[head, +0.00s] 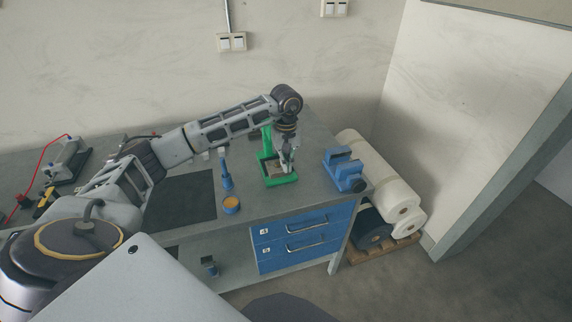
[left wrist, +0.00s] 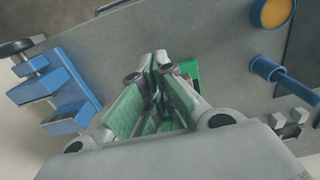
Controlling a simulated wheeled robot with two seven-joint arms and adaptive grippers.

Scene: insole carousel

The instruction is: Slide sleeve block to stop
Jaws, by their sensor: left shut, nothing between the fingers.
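A green fixture (head: 284,181) with an upright back stands on the grey workbench, and a brownish insert shows inside its frame. My left gripper (head: 286,170) points down over the fixture, with its fingers at or just above the insert; I cannot tell whether they touch it. In the left wrist view my left gripper (left wrist: 154,62) is shut with nothing between its fingers. A small part of the green fixture (left wrist: 190,69) shows behind the fingers, and the rest is hidden. I cannot pick out the sleeve block clearly. My right gripper is not in view.
A blue vise (head: 344,168) stands right of the fixture, near the bench's right end. A blue upright tool (head: 226,172) and a blue tin with an orange top (head: 231,205) stand to the left.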

